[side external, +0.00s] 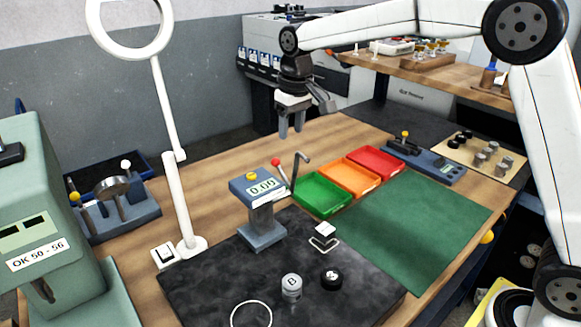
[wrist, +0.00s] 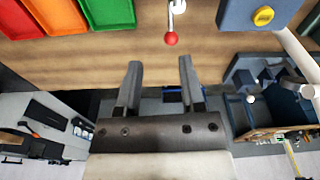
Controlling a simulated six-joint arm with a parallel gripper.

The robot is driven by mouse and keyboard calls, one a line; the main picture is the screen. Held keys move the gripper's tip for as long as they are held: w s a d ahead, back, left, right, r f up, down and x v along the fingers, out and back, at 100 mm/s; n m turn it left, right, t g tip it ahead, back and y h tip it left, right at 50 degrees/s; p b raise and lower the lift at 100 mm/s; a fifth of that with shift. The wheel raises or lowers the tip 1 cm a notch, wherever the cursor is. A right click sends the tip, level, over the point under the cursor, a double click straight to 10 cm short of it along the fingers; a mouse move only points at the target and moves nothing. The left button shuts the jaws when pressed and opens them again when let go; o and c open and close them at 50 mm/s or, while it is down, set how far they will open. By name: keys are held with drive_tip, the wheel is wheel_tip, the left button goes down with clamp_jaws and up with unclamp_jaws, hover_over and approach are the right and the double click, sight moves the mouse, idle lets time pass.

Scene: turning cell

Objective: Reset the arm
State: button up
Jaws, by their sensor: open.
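My gripper (side external: 291,122) hangs over the back part of the wooden bench, fingers pointing down. It is open and empty. In the wrist view its two fingers (wrist: 160,75) stand apart with only wood and floor behind them. It is behind the blue gauge (side external: 258,190) with the digital display, and above and apart from the lever with the red ball knob (side external: 277,163). The red knob also shows in the wrist view (wrist: 171,39), just past the fingertips.
Green (side external: 322,195), orange (side external: 350,177) and red (side external: 377,162) trays stand right of the gauge. A marked B cylinder (side external: 291,287) and black piece (side external: 331,278) are on the dark mat (side external: 215,280). A lamp (side external: 168,110) rises at left. The green mat (side external: 415,225) is bare.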

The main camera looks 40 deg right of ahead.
drive_tip(key=s+d+f, duration=0.2)
drive_tip(key=s+f, duration=0.5)
drive_tip(key=s, duration=0.4)
drive_tip(key=s+d+f+t, duration=0.1)
drive_tip(key=s+d+f, duration=0.2)
drive_tip(key=s+f, duration=0.5)
drive_tip(key=s, duration=0.4)
drive_tip(key=shift+s+f+m, duration=0.3)
drive_tip(key=shift+m, duration=0.1)
